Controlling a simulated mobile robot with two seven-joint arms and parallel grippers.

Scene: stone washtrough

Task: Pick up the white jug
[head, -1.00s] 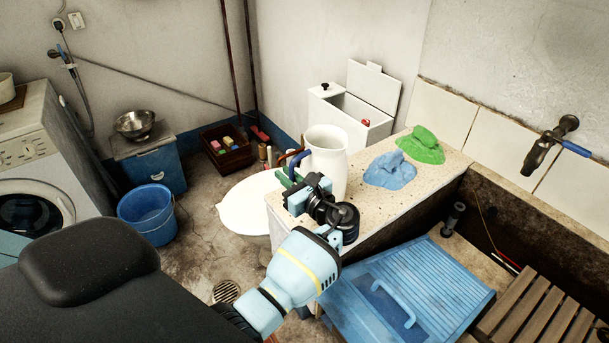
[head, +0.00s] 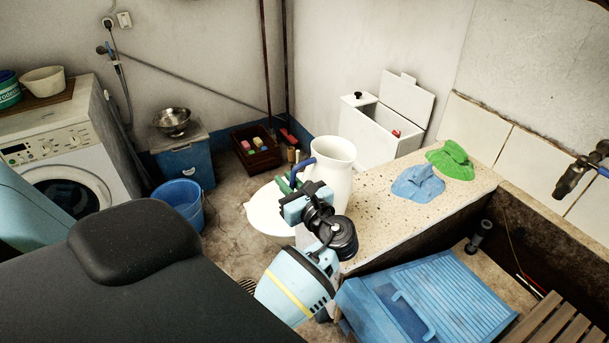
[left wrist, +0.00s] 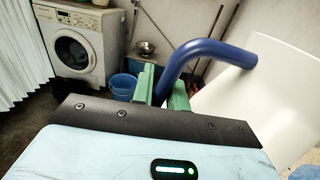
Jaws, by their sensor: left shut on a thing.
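The white jug (head: 334,172) has a blue handle (head: 301,168) on its left side and looks about upright at the left end of the speckled stone ledge. My left gripper (head: 288,184) is at the handle, with its green fingers shut on it. In the left wrist view the blue handle (left wrist: 205,50) runs down between the fingers (left wrist: 164,88), and the white jug body (left wrist: 250,95) is at the right. The jug's base is partly hidden by my gripper, so I cannot tell clearly whether it is clear of the ledge. My right gripper is not in view.
Blue (head: 417,184) and green (head: 452,160) cloths lie on the ledge (head: 385,222) right of the jug. A white box (head: 368,135) stands behind. A white basin (head: 266,212) is left of the ledge, and a blue washboard (head: 455,290) is in front.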

